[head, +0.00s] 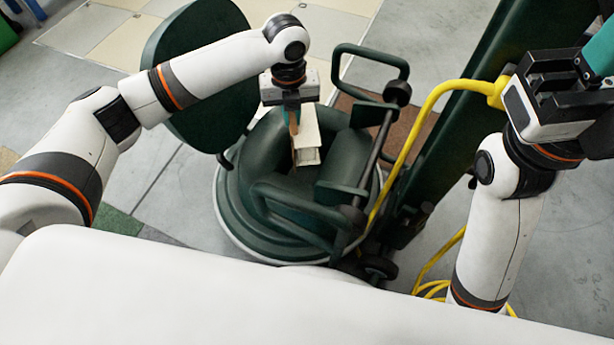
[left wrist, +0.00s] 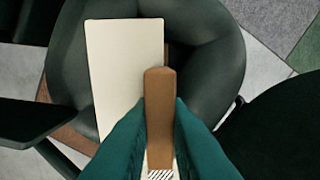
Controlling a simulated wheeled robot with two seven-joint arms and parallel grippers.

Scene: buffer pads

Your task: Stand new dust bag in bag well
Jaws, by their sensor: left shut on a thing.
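The new dust bag (head: 306,138) is a cream, box-like piece with a brown tab, over the opening of the dark green bag well (head: 268,150). My left gripper (head: 293,122) points down above the well and is shut on the bag. In the left wrist view, its teal fingers (left wrist: 160,112) pinch the brown tab (left wrist: 160,95), and the cream bag (left wrist: 120,65) lies beyond them against the dark well. I cannot tell whether the bag's lower end touches the well's floor. My right gripper (head: 590,65) is at the upper right, away from the well; its jaws are not clear.
The round green lid (head: 190,65) stands open left of the well. Dark loop handles (head: 370,65) and a post (head: 450,130) rise on the right. A yellow cord (head: 412,140) runs down past the machine.

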